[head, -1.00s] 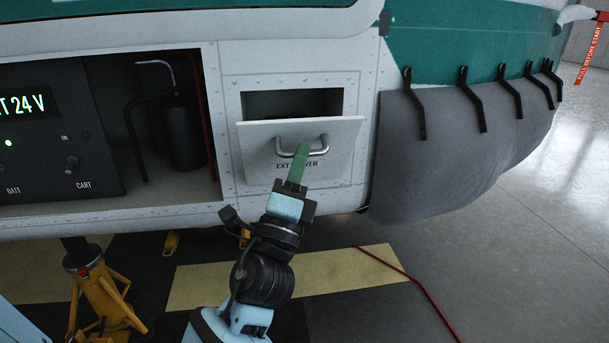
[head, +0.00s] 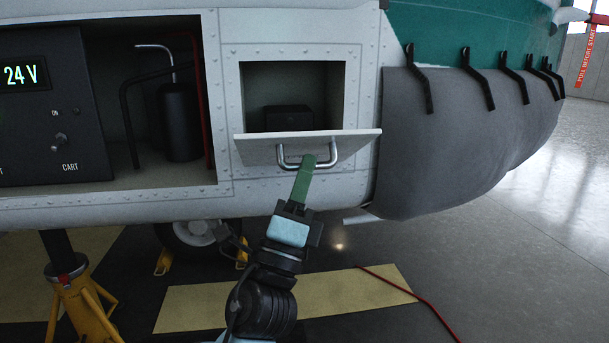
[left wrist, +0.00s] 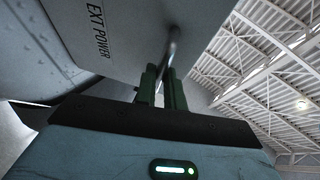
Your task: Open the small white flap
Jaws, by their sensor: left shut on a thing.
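The small white flap (head: 262,148) is hinged down from a square opening in the helicopter's side and stands out nearly level. A dark box (head: 288,118) shows inside the opening. A metal bar handle (head: 334,155) is fixed to the flap. My left gripper (head: 308,162) has green fingers and is shut on this handle. In the left wrist view the two fingers (left wrist: 161,88) close around the handle bar (left wrist: 174,48), beside the flap's face (left wrist: 130,30) lettered EXT POWER. My right gripper is not in view.
To the left is an open bay with a panel (head: 50,100) and a black cylinder (head: 182,128). A grey cover (head: 450,130) hangs at the right. A yellow jack (head: 80,300) stands lower left, and a red cord (head: 420,300) lies on the floor.

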